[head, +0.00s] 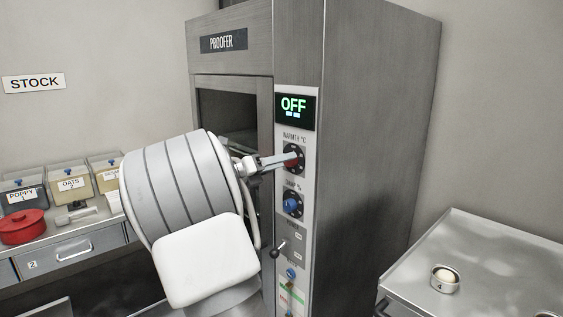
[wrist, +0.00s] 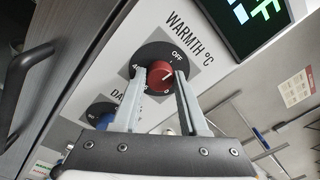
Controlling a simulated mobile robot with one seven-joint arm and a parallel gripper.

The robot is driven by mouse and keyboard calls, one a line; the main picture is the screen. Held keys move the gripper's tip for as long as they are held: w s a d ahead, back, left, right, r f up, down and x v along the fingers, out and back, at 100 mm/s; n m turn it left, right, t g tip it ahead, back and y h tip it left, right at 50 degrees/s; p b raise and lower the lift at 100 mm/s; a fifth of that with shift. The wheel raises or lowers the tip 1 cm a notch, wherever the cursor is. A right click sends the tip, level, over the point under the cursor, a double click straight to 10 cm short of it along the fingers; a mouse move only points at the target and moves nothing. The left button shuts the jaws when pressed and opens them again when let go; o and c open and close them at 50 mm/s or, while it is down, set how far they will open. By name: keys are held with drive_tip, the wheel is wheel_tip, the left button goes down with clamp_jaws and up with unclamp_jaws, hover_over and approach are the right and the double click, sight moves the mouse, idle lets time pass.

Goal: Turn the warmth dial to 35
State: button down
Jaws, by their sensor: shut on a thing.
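The warmth dial is a red knob (wrist: 155,79) on a dark round scale, under the label WARMTH °C on the proofer's control panel. It also shows in the head view (head: 291,165), partly covered by my fingers. My gripper (head: 288,159) is shut on the red knob, one finger on each side in the wrist view (wrist: 166,72). The knob's white mark points roughly towards OFF; much of the scale's lower part is hidden by the fingers. The display (head: 295,106) above reads OFF in green.
A blue damp dial (head: 292,204) sits just below, with a dark-knobbed lever (head: 276,252) lower down. The proofer door handle (wrist: 22,85) is left of the panel.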

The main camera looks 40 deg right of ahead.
drive_tip(key=m+b, duration=0.5)
drive_tip(key=m, duration=0.2)
drive_tip(key=m+t+b, duration=0.1)
drive_tip(key=m+b, duration=0.5)
drive_tip(key=m, duration=0.1)
drive_tip(key=m+b, duration=0.6)
drive_tip(key=m, duration=0.2)
drive_tip(key=shift+s+f+y, duration=0.3)
drive_tip(key=shift+s+f, duration=0.05)
drive_tip(key=m+b, duration=0.3)
drive_tip(key=b, duration=0.1)
drive_tip(key=shift+m+t, duration=0.4)
drive_tip(key=m+b, duration=0.4)
drive_tip(key=shift+b, duration=0.4)
drive_tip(key=shift+m+b, duration=1.25)
drive_tip(key=shift+m, duration=0.35)
drive_tip(key=shift+r, duration=0.15)
drive_tip(key=shift+c, duration=2.2)
unclamp_jaws()
